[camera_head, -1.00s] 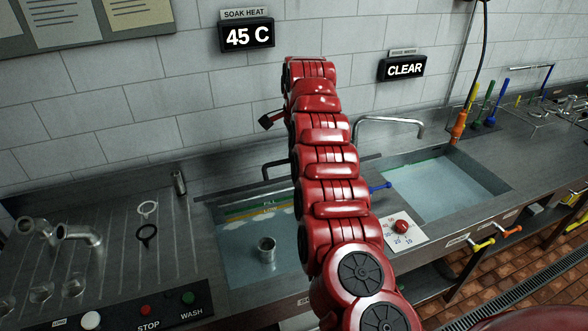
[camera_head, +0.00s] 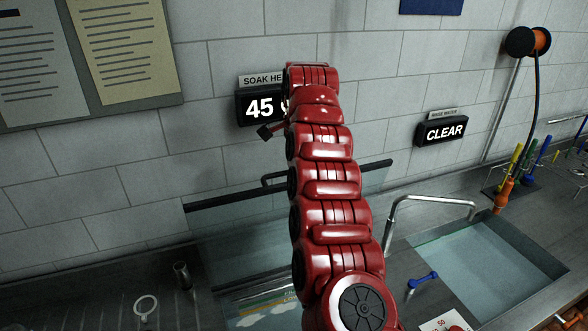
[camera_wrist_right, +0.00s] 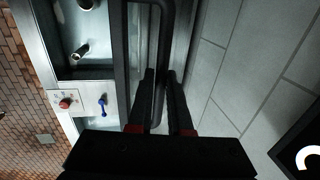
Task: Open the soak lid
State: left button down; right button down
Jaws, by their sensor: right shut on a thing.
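The soak lid is a clear panel with a dark top edge (camera_head: 225,201). In the head view it stands raised at a steep tilt near the wall, behind my red right arm. Its black bar handle (camera_head: 275,178) shows left of the arm and also in the right wrist view (camera_wrist_right: 133,45). My right gripper (camera_wrist_right: 162,75) is shut on one side of that handle. In the head view my arm hides the grip and the lid's middle. The soak basin (camera_wrist_right: 82,71) is uncovered in the wrist view, with metal vessels in it. My left gripper is out of view.
The rinse basin (camera_head: 490,262) with its bent tap (camera_head: 430,198) lies to the right.

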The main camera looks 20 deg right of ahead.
jog(key=shift+f, duration=0.2)
jog(key=c, duration=1.2)
grip_release()
jog(key=o, duration=0.4)
jog(key=shift+w, duration=0.25)
jog(key=shift+c, duration=0.2)
jog(key=shift+r, duration=0.1)
jog(key=shift+s, duration=0.1)
jog(key=shift+s, duration=0.1)
